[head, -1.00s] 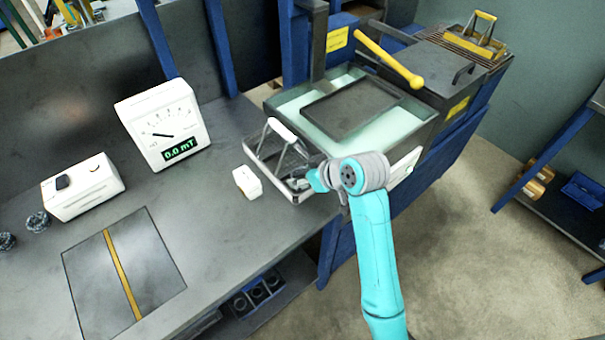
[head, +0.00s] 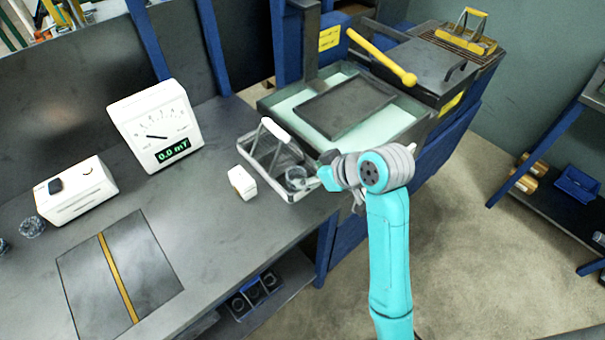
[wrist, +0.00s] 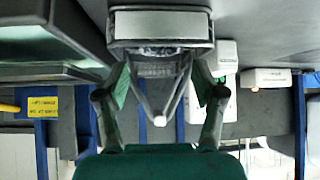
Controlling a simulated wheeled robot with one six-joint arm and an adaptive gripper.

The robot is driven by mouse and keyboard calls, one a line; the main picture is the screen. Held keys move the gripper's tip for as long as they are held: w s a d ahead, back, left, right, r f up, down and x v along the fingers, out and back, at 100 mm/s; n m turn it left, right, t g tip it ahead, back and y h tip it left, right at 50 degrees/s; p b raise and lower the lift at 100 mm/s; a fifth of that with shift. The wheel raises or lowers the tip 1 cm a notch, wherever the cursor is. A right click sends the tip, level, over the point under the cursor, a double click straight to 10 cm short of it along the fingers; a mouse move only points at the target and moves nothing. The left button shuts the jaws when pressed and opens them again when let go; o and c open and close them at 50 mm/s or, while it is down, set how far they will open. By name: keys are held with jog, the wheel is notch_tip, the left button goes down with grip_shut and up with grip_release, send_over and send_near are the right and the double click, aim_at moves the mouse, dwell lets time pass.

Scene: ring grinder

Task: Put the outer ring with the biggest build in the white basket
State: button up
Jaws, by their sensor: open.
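The wire basket (head: 262,160) with its white handle (head: 276,129) stands near the right end of the bench. A round grey ring-like piece (head: 297,176) sits inside it at the right end. My gripper (head: 331,172) is just right of the basket, partly hidden by my own wrist. In the wrist view my gripper (wrist: 162,88) has its fingers spread apart with nothing held, and the basket (wrist: 160,24) is ahead between them. Dark rings (head: 33,226) lie at the bench's far left, one cut by the picture edge.
A white meter (head: 155,125) reading 0.0 mT, a small white block (head: 242,182) and a white box (head: 76,190) stand on the bench. A dark plate with a yellow stripe (head: 118,278) lies in front. A tank with a black tray (head: 340,105) is behind the basket.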

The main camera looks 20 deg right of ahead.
jog(key=shift+v, duration=2.75)
